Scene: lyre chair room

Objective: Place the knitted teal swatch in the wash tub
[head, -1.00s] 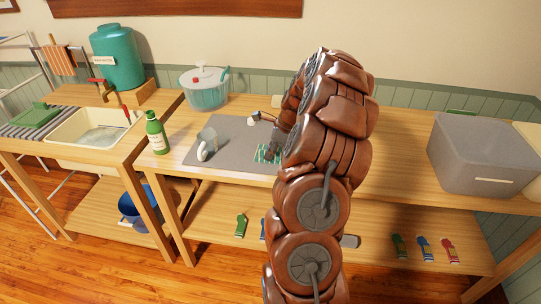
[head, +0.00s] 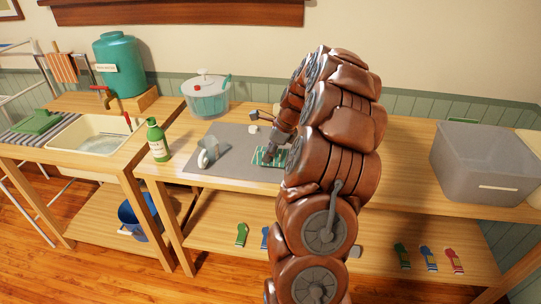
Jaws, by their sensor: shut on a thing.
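The knitted teal swatch (head: 260,161), with pale stripes, is on the grey mat (head: 222,163) on the middle bench. My gripper (head: 268,159) points down at it and is shut on it; the fingertips are small and partly hidden by the swatch and my arm. The swatch still appears at mat level. The wash tub (head: 72,143) is a cream basin with water in it, set in the left bench, well to the left of my gripper.
A clear mug (head: 208,154) and a green bottle (head: 157,141) stand between gripper and tub. A lidded bowl (head: 207,100) stands behind. A teal dispenser (head: 120,66) with a tap is behind the tub. A grey bin (head: 478,168) stands at the right.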

